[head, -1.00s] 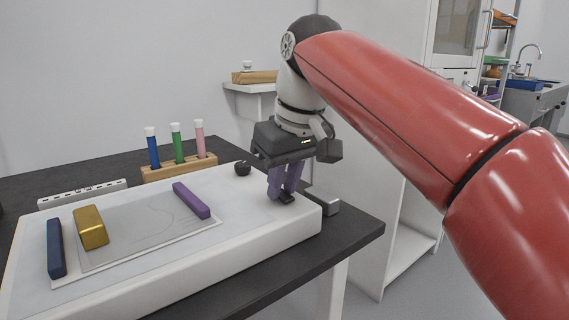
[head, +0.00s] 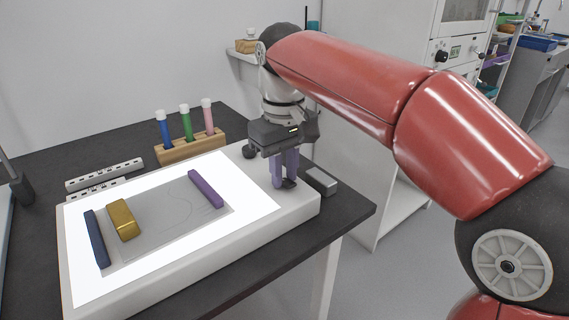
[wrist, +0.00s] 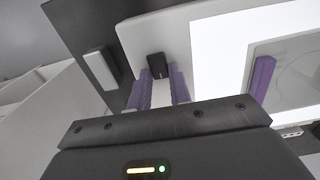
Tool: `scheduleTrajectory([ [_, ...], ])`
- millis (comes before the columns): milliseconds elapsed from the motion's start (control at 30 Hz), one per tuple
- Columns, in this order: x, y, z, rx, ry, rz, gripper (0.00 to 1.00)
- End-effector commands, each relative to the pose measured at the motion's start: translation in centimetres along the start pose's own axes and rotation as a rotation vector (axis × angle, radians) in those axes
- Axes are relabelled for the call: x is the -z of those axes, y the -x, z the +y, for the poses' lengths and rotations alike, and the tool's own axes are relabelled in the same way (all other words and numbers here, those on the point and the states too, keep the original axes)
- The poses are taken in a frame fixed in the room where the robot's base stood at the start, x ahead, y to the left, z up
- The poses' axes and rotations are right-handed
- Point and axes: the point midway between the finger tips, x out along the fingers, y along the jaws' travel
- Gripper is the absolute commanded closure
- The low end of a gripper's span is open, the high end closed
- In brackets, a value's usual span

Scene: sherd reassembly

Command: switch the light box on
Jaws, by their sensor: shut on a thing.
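The light box (head: 301,204) lies on the dark table, and its top panel (head: 250,203) glows bright white. In the wrist view the lit panel (wrist: 218,50) is at the right. A small black switch (wrist: 156,66) stands on the box's white border near its right end. My gripper (head: 285,183) points down there, its two purple fingers on either side of the switch and shut on it. In the head view the switch is partly hidden by the fingers.
On the panel lie a grey sheet, a gold block (head: 123,220), a dark blue bar (head: 96,239) and a purple bar (head: 206,188). A rack (head: 190,150) with three capped tubes stands behind. A grey block (head: 321,181) sits right of the box, near the table edge.

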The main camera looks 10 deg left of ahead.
Motion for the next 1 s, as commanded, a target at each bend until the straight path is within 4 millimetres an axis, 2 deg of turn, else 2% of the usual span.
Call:
scheduleTrajectory([
  [67,0.0,0.0,0.1,0.000,-0.001,0.000,1.00],
  [100,0.0,0.0,0.0,0.000,-0.001,0.000,0.77],
  [267,0.0,0.0,0.0,0.000,-0.001,0.000,0.58],
  [567,0.0,0.3,0.0,0.000,0.000,0.001,0.58],
  [1000,0.1,6.7,0.0,0.001,0.001,0.002,0.58],
])
